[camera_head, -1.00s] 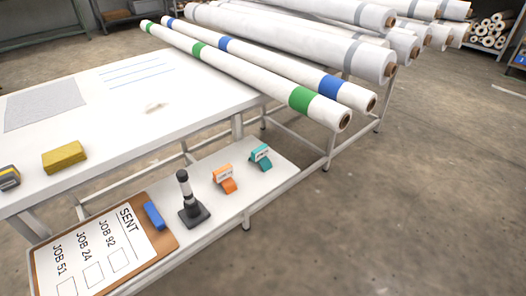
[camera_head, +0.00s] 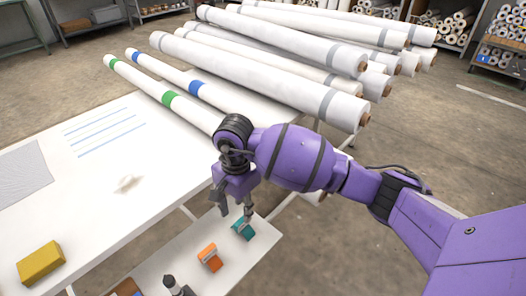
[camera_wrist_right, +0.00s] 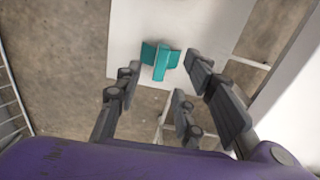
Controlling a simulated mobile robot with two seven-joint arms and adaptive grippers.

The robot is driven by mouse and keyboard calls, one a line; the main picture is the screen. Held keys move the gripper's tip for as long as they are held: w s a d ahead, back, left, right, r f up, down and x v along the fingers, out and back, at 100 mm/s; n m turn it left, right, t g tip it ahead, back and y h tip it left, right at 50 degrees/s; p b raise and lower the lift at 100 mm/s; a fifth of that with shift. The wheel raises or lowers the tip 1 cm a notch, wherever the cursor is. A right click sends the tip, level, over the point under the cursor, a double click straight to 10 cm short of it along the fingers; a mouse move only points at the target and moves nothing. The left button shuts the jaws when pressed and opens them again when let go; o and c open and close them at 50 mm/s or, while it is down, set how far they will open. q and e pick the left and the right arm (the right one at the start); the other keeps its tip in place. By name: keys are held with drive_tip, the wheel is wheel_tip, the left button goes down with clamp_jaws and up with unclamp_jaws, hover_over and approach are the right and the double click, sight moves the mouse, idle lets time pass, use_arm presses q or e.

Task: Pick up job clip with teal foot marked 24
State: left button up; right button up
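The teal-footed job clip (camera_head: 243,229) stands on the low shelf under the right gripper in the head view; its marking is not readable. It also shows in the right wrist view (camera_wrist_right: 161,62), below and between the spread fingers. My right gripper (camera_head: 234,211) points down just above it, open and empty. Its fingers (camera_wrist_right: 163,75) are apart and do not visibly touch the clip. An orange-footed job clip (camera_head: 210,257) stands on the same shelf, nearer the camera. My left gripper is not in view.
A black-and-white stamp-like object (camera_head: 172,284) and a clipboard (camera_head: 126,288) are cut off at the bottom. The white table (camera_head: 110,195) rises beside the low shelf (camera_head: 232,268). A yellow block (camera_head: 40,264) lies on the table. Long white rolls (camera_head: 270,75) lie behind the gripper.

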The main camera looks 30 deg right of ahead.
sight(241, 219)
drive_tip(key=shift+w+d, duration=0.2)
wheel_tip(241, 219, down, 3)
drive_tip(key=shift+s, duration=0.1)
drive_tip(key=f, duration=0.3)
drive_tip(key=shift+w+f, duration=0.2)
drive_tip(key=shift+f, duration=0.3)
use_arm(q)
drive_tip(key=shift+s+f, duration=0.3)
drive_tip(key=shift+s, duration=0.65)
use_arm(e)
clamp_jaws()
